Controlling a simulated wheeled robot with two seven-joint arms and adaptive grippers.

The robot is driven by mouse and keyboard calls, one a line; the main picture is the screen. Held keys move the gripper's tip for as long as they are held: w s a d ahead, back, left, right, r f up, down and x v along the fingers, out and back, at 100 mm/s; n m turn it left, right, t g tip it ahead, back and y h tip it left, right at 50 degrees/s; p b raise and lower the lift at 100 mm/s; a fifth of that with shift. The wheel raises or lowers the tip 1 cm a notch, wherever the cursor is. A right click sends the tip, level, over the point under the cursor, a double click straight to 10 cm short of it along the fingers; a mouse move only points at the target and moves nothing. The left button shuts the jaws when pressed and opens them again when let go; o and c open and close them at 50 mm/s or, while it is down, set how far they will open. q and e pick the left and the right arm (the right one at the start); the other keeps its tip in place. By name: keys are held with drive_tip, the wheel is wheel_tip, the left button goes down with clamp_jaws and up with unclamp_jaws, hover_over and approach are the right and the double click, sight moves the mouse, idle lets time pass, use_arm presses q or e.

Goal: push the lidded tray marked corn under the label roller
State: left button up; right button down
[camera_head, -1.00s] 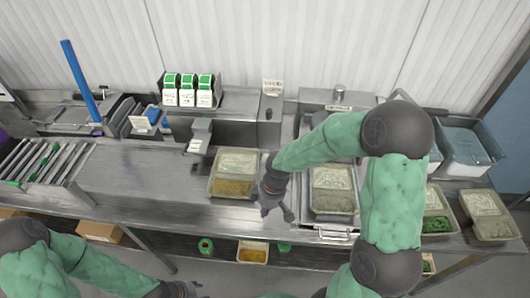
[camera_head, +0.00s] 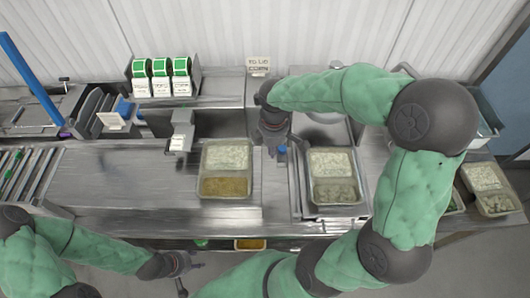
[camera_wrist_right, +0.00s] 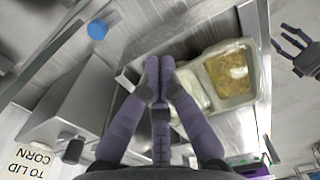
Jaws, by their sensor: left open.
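The corn tray (camera_head: 226,186) sits on the steel counter, with white rice in its back compartment and yellow corn in its front one. It also shows in the right wrist view (camera_wrist_right: 258,75), where a clear cover seems to lie over it. The label roller (camera_head: 180,138), with a white label hanging, stands behind and to the left of the tray. My right gripper (camera_head: 280,150) is at the tray's back right; its fingers (camera_wrist_right: 160,65) are together and hold nothing. My left gripper (camera_head: 182,270) is open and empty in front of the counter.
A second tray (camera_head: 334,204) stands in a steel fixture to the right. A "TO LID CORN" sign (camera_head: 258,66) stands at the back. Green label rolls (camera_head: 160,75) sit above the labeller. The counter (camera_head: 130,180) left of the corn tray is clear, up to a roller conveyor (camera_head: 28,180).

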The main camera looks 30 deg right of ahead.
drive_tip(key=shift+w+a+f+b, duration=0.2)
drive_tip(key=shift+w+a+f, duration=0.3)
drive_tip(key=shift+f, duration=0.95)
drive_tip(key=shift+w+a+f+b, duration=0.2)
drive_tip(key=shift+a+f, duration=0.45)
drive_tip(key=shift+f, duration=0.8)
drive_tip(key=shift+w+a+f+b, duration=0.3)
drive_tip(key=shift+a+f, duration=0.3)
drive_tip(key=shift+f, duration=0.85)
